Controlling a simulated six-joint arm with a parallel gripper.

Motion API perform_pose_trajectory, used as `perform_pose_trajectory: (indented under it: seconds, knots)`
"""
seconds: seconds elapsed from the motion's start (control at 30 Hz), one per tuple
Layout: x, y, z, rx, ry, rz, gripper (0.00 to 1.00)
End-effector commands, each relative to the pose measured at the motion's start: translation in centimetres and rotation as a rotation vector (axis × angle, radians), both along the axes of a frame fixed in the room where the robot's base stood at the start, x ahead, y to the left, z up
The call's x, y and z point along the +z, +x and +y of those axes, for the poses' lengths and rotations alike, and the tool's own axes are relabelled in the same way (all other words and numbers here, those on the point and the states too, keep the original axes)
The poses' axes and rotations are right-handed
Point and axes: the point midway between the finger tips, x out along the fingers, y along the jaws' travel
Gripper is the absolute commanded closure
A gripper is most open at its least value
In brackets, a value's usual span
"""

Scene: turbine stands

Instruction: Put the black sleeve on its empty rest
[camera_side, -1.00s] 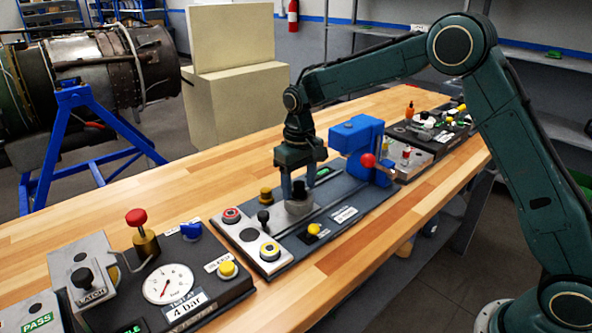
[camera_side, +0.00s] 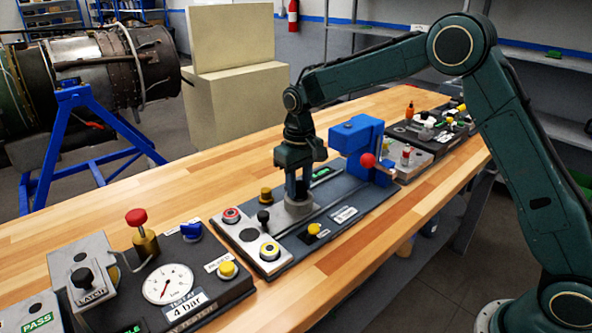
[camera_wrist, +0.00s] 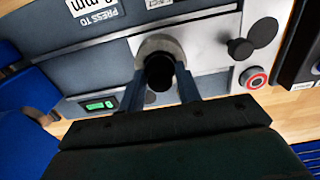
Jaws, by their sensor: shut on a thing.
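A short black cylinder, which I take to be the black sleeve (camera_wrist: 160,72), stands between the two fingers of my gripper (camera_wrist: 174,88) in the wrist view. My gripper is shut on it. Directly under it is a round grey holder (camera_wrist: 158,44), also in the side view (camera_side: 298,208). I cannot tell whether the sleeve touches or sits in that holder. In the side view my gripper (camera_side: 297,188) points down over the holder, and its fingers mostly hide the sleeve. A dark round spot (camera_side: 250,235) lies on the pale plate to the left; I cannot tell whether it is the rest.
A blue press (camera_side: 357,140) with a red ball knob (camera_side: 368,160) stands close on the right. A black knob (camera_side: 264,216), a red button (camera_side: 232,214) and yellow buttons surround the holder. A gauge panel (camera_side: 168,283) lies at the left. The wooden table is clear in front.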

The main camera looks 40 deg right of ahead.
Motion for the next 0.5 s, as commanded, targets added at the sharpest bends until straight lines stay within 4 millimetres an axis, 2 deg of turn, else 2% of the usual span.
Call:
perform_pose_trajectory:
  seconds: [0.5]
  knots:
    - [0.97, 0.05, 0.00, 0.000, 0.000, -0.002, 1.00]
